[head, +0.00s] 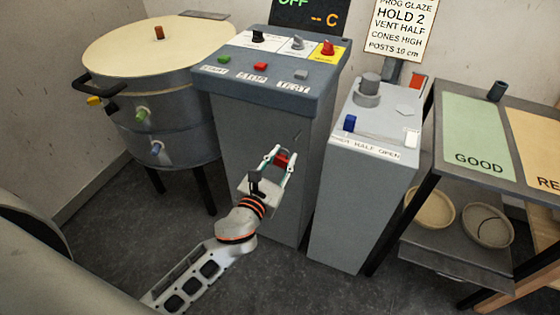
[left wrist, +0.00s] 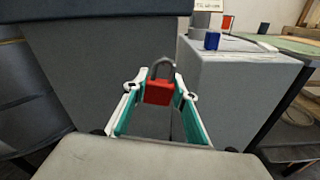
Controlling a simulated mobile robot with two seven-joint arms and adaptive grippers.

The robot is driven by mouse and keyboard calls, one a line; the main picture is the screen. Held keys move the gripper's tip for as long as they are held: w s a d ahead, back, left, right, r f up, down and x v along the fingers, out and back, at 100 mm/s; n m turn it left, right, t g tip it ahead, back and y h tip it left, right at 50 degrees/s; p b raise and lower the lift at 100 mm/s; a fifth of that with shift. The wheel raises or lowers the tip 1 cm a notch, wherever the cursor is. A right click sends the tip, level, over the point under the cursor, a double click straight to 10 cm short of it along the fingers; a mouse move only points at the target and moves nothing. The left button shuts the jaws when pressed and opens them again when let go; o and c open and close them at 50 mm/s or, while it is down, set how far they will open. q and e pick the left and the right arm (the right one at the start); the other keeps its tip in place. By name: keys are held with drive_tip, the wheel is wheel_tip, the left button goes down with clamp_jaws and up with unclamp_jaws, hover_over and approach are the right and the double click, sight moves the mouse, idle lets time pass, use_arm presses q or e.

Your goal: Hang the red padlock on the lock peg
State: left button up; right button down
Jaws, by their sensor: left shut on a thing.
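The red padlock (head: 281,160) is between the fingers of my left gripper (head: 278,163), in front of the grey control cabinet. In the left wrist view the padlock (left wrist: 158,93) is upright, its grey shackle on top, with the left gripper's (left wrist: 158,95) two green-and-white fingers closed on its sides. The padlock is held in the air, and the shackle hangs on nothing that I can see. I cannot make out for certain which part is the lock peg. My right gripper is not in view.
The control cabinet's top (head: 270,60) has a red knob (head: 327,48) and several buttons. A grey box (head: 360,180) with a blue part (head: 349,123) stands to its right. A round kiln (head: 160,90) stands left, and a shelf table (head: 478,133) right. Some floor is clear in front.

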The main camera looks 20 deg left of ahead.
use_arm(q)
drive_tip(key=shift+w+f+b, duration=0.15)
drive_tip(key=shift+w+b, duration=0.15)
drive_tip(key=shift+w, duration=0.85)
drive_tip(key=w+f+b, duration=0.2)
drive_tip(key=w, duration=0.5)
drive_tip(key=shift+d+b, duration=0.15)
drive_tip(key=shift+b, duration=0.15)
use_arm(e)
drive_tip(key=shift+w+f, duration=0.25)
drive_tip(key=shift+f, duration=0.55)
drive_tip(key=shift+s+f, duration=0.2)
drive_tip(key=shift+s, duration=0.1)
use_arm(q)
drive_tip(key=o, duration=1.2)
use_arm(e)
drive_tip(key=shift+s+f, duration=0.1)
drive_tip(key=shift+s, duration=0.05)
